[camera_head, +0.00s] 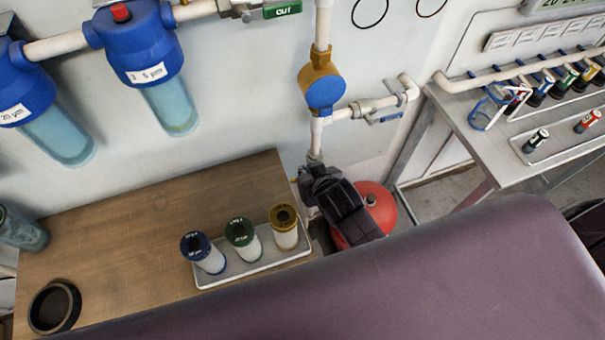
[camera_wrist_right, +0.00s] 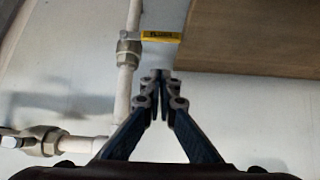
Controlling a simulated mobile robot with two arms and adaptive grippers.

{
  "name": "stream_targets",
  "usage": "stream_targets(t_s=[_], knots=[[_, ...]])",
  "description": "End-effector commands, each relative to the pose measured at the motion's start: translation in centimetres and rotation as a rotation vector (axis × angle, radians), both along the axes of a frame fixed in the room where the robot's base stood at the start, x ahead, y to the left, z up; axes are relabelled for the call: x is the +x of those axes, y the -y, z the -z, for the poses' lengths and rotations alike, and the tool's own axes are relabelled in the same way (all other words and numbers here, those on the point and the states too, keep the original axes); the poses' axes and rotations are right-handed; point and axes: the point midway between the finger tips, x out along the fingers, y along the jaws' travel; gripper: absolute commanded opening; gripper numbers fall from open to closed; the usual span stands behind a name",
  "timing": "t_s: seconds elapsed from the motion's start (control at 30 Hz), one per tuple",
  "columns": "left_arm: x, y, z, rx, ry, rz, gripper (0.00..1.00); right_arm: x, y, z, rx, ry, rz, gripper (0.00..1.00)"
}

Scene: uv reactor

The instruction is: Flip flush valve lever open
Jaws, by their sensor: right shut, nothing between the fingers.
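The flush valve lever (camera_wrist_right: 162,37) is a yellow handle with a dark label in the right wrist view. It sticks out to the right, crosswise to the upright white pipe (camera_wrist_right: 131,82), from a metal valve body (camera_wrist_right: 128,50). My right gripper (camera_wrist_right: 160,76) is shut and empty, its fingertips just below the lever in that view. In the head view my dark right gripper (camera_head: 318,183) is at the lower end of the pipe (camera_head: 315,135) and hides the lever. My left gripper is not in view.
A tray (camera_head: 240,272) with three filter cartridges stands on the wooden bench (camera_head: 150,225), left of my right gripper. A red tank (camera_head: 378,205) is behind the gripper. A blue-handled side valve (camera_head: 385,118) is above right. Blue filter housings (camera_head: 140,45) hang at upper left.

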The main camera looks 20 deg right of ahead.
Motion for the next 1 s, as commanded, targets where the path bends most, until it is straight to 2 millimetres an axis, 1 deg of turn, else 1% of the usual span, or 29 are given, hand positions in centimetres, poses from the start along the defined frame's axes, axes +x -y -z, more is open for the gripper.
stream_targets(t_s=[0.03,0.2,0.3,0.5,0.7,1.0], knots=[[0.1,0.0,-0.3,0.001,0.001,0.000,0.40,0.6,0.0,0.5,-0.001,-0.001,0.001,0.00],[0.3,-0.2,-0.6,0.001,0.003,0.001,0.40,2.3,0.0,2.1,-0.001,0.000,0.001,0.00],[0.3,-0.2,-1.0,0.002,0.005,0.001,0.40,2.0,-0.1,3.7,0.001,-0.004,0.001,0.00],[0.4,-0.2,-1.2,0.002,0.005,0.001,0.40,2.1,-0.1,5.5,0.000,-0.001,0.000,0.00],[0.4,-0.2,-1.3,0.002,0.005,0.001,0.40,2.1,-0.1,6.0,0.001,0.001,0.000,0.00],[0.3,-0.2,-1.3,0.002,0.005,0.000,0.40,2.1,-0.1,6.1,0.001,0.001,0.000,0.00]])
